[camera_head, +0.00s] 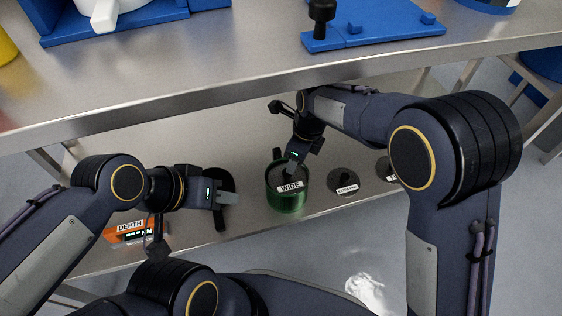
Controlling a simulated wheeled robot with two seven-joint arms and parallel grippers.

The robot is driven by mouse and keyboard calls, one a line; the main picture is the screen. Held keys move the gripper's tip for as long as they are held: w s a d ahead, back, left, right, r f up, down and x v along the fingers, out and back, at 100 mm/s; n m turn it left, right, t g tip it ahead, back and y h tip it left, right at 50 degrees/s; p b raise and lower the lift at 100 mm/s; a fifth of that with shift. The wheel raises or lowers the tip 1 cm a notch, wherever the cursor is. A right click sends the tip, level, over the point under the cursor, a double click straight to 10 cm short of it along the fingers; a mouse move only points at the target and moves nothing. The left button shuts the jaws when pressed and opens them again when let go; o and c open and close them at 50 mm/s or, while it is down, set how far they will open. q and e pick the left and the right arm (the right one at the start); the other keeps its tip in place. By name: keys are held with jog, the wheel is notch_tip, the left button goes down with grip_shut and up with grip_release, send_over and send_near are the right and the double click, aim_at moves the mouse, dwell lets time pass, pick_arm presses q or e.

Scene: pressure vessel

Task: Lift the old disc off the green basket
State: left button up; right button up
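The green basket (288,205) stands on the lower shelf near the middle of the view. A dark round disc (273,180) sits at its top, and a white label reading "WIDE" shows at its front edge. My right gripper (291,168) reaches down over the disc with its fingertips at or just above the middle; whether it grips anything is hidden. My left gripper (229,197) is left of the basket, apart from it, over a black long-handled item (221,220). Its fingers point right, and their gap cannot be made out.
Two dark labelled discs (343,181) and (383,168) lie right of the basket. An orange "DEPTH" box (127,232) is at the left. The steel tabletop edge (200,94) overhangs behind, carrying blue fixtures (375,25).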

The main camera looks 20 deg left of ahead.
aim_at(287, 175)
jog(key=a+f, duration=0.1)
jog(key=f+b, duration=0.1)
jog(key=shift+w+a+f, duration=0.1)
jog(key=shift+a+f, duration=0.25)
jog(key=f, duration=0.2)
jog(key=f+b, duration=0.1)
jog(key=f, duration=0.1)
jog(key=f+b, duration=0.1)
jog(key=f, duration=0.1)
jog(key=shift+w+a, duration=0.1)
jog(key=shift+a, duration=0.3)
jog(key=shift+r, duration=0.1)
jog(key=c, duration=1.1)
jog(key=shift+r, duration=0.1)
